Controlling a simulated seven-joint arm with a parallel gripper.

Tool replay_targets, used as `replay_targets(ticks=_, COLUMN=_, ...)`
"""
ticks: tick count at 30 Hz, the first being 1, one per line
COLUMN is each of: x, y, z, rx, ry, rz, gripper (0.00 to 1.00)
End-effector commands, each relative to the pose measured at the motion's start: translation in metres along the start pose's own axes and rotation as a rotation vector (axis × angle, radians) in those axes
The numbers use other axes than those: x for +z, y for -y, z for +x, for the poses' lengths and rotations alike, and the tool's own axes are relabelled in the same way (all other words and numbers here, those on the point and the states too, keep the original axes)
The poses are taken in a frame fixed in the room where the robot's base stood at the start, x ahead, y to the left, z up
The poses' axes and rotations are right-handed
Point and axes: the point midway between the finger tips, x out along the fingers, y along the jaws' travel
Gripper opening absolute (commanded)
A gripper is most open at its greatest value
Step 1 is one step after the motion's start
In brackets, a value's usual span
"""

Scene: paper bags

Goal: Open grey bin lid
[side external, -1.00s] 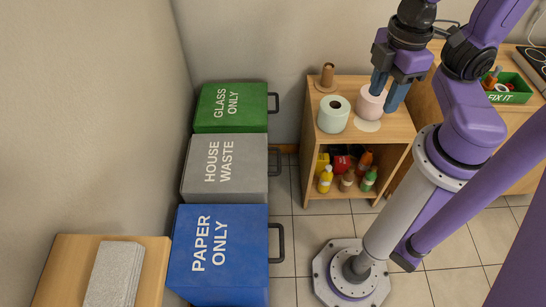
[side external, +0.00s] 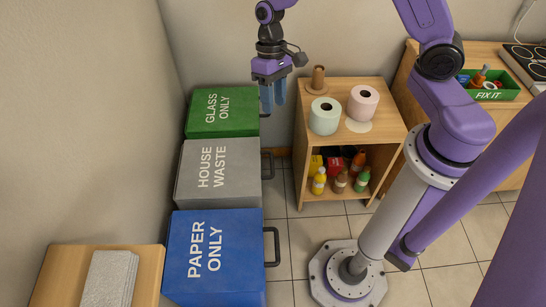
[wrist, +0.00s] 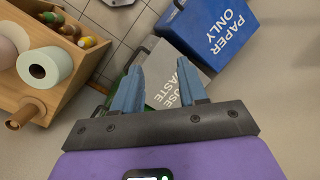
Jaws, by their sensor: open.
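The grey bin lid (side external: 218,172), lettered HOUSE WASTE, lies shut between the green and blue bins in the side view. Its dark handle (side external: 267,165) sticks out on the right side. In the wrist view the grey lid (wrist: 188,62) shows beyond my fingers, partly hidden by them. My gripper (side external: 272,100) is open and empty, above the right edge of the green bin, behind the grey lid and apart from it. Its blue fingers also show in the wrist view (wrist: 160,88).
The green GLASS ONLY bin (side external: 205,122) and blue PAPER ONLY bin (side external: 190,280) flank the grey one. A wooden shelf (side external: 385,125) with a green roll (side external: 324,116), a pink roll (side external: 363,102) and a brown holder (side external: 317,80) stands to the right. Tiled floor (side external: 300,235) is clear.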

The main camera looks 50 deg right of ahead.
Motion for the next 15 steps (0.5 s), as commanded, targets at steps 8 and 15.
replay_targets(ticks=8, x=-0.075, y=-0.08, z=0.065, rx=-0.115, ry=0.013, rz=0.409, gripper=0.42)
replay_targets(ticks=15, x=-0.101, y=-0.145, z=0.12, rx=-0.196, ry=0.012, rz=0.694, gripper=0.42)
